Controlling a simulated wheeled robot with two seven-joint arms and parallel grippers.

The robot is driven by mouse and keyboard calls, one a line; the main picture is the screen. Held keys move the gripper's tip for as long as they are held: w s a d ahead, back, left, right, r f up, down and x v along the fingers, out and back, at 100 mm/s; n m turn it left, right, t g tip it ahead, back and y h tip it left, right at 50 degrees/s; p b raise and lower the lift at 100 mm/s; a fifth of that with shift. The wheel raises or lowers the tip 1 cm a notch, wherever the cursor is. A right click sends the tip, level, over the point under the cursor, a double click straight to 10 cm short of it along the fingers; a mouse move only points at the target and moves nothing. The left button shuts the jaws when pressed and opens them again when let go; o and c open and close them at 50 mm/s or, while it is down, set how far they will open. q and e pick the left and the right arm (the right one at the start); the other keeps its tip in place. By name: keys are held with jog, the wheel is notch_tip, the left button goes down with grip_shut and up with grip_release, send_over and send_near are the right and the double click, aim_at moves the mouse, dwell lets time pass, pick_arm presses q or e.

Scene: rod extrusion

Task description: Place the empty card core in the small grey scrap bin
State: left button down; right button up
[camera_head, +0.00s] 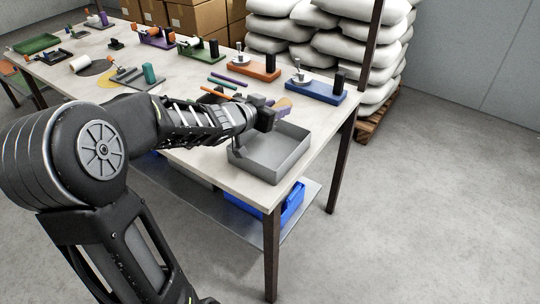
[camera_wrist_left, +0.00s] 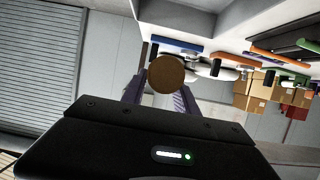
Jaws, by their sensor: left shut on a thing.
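The grey scrap bin (camera_head: 262,168) is an open tray on the near right end of the table. My left gripper (camera_head: 268,112) is above the bin's far left side. In the left wrist view my left gripper (camera_wrist_left: 160,98) is shut on the card core (camera_wrist_left: 166,74), which shows as a round brown end between the fingers. The rest of the core is hidden in that view. In the head view the wrist and fingers largely cover it, so I cannot tell its tilt. My right gripper is in neither view.
A blue fixture (camera_head: 315,92) and an orange fixture (camera_head: 255,68) stand along the far edge. A purple rod (camera_head: 224,78) and a green rod (camera_head: 222,84) lie behind my wrist. A blue crate (camera_head: 291,208) sits on the lower shelf. Stacked sacks (camera_head: 330,45) stand behind the table.

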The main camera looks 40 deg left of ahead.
pick_arm(q)
jog(key=shift+s+a, duration=0.3)
jog(key=shift+a, duration=0.55)
notch_tip(320, 180, down, 5)
jog(key=b, duration=0.2)
jog(key=shift+b, duration=0.4)
jog(key=shift+f+b, duration=1.25)
jog(key=shift+f, duration=1.25)
jog(key=shift+f+b, duration=0.4)
jog(key=shift+f, duration=0.15)
